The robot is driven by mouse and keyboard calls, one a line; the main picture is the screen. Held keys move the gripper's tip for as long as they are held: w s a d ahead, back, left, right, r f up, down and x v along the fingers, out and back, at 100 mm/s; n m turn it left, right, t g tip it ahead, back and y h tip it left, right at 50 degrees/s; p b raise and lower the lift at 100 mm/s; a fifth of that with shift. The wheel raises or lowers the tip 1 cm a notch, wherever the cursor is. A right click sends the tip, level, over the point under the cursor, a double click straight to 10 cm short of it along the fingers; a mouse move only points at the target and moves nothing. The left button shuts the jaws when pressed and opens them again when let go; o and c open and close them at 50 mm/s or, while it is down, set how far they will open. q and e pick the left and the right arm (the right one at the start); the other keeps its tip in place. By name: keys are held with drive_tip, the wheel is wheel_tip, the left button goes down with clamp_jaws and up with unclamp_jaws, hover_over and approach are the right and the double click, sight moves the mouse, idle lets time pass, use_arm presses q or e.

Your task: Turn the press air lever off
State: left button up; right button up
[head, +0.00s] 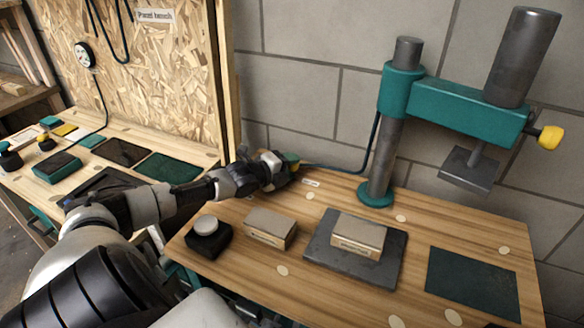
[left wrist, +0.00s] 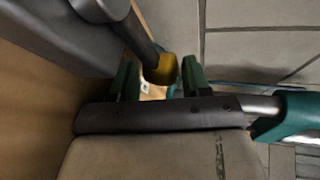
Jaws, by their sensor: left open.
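The press air lever shows in the left wrist view as a dark bar with a yellow end (left wrist: 160,71). The yellow end lies between the two green fingers of my left gripper (left wrist: 159,80), which are apart. I cannot tell whether either finger touches it. In the head view my left gripper (head: 288,164) is at the back left of the press bench, by the wall, and hides most of the lever and its valve. A dark blue hose (head: 340,168) runs from there to the press. My right gripper is not in view.
The teal press (head: 450,98) with a yellow knob (head: 550,137) stands at the back right. On the wooden bench (head: 225,268) are a black block with a grey button (head: 207,227), a box (head: 270,229), and another box (head: 358,237) on a dark plate (head: 322,251). A chipboard panel (head: 150,70) stands left.

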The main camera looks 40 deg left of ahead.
use_arm(q)
drive_tip(key=shift+w, duration=0.5)
drive_tip(key=shift+f, duration=0.1)
clamp_jaws()
